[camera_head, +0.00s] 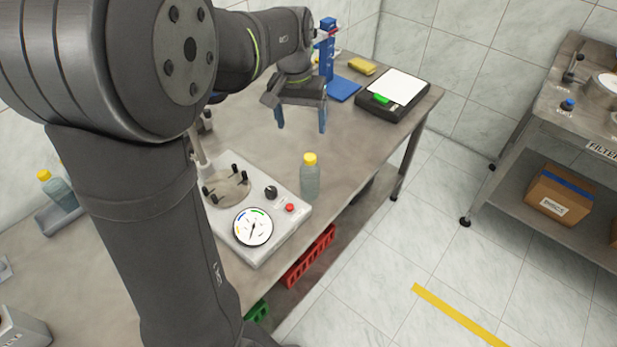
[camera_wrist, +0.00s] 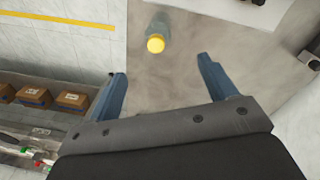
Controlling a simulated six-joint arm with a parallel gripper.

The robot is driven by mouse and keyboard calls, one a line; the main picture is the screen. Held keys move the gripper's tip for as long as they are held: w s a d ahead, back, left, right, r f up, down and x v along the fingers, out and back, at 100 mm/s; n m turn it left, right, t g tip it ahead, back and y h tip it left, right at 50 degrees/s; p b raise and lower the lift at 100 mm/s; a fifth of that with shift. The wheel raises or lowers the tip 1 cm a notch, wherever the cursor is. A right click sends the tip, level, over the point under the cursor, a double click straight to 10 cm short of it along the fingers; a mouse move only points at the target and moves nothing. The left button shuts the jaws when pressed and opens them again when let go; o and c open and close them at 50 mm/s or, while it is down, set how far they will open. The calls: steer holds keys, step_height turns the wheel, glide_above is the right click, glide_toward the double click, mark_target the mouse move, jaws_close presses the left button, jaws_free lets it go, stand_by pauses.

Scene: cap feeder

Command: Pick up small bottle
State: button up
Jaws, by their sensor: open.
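A small bottle (camera_head: 310,178) with a clear grey-blue body and a yellow cap stands upright on the table, near its front edge, beside the white gauge device. It also shows in the wrist view (camera_wrist: 158,34), cap towards the camera, beyond the fingertips and between their lines. My gripper (camera_head: 301,126) has blue fingers, spread apart and empty. It hangs above the table, behind the bottle in the head view and apart from it. In the wrist view both fingers of my gripper (camera_wrist: 163,66) show wide open. A second yellow-capped bottle (camera_head: 57,190) is at the left in a grey tray, partly hidden by my arm.
The gauge device (camera_head: 290,225) with pegs and a dial stands left of the bottle. A black scale (camera_head: 393,94), a blue stand (camera_head: 327,50) and a yellow sponge (camera_head: 362,66) are at the far end. The table between gripper and scale is clear.

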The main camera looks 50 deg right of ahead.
mark_target(309, 170)
steer(key=f, duration=0.5)
steer(key=s+d+f+m, duration=0.1)
steer(key=f, duration=0.5)
steer(key=f+m, duration=0.1)
steer(key=f, duration=0.5)
steer(key=shift+s+d+f+t, duration=0.15)
steer(key=shift+d+f+t, duration=0.1)
steer(key=shift+d+t, duration=0.05)
steer(key=c, duration=1.2)
steer(key=shift+r, duration=0.1)
steer(key=shift+c, duration=0.2)
